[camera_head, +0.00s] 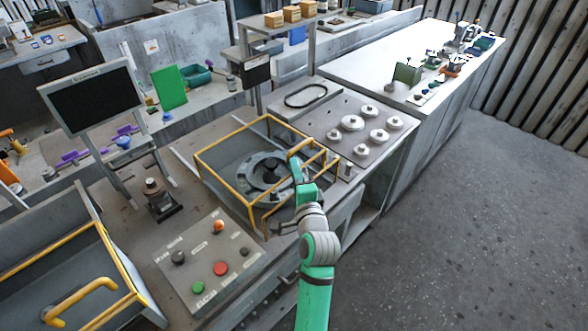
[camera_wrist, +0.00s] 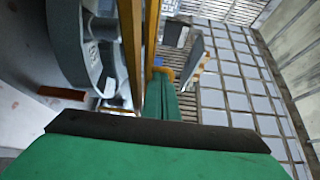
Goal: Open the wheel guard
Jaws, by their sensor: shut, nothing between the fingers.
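The wheel guard (camera_head: 222,147) is a yellow-framed box with see-through sides, standing around a grey round wheel (camera_head: 266,172) on the bench in the head view. My arm reaches up to the near right side of the guard and covers part of its frame.
A control panel (camera_head: 207,262) with coloured buttons lies front left of the guard. Another yellow-railed enclosure (camera_head: 60,262) stands at far left. A plate with several round weights (camera_head: 367,133) is to the right. Open floor (camera_head: 470,230) lies right of my arm.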

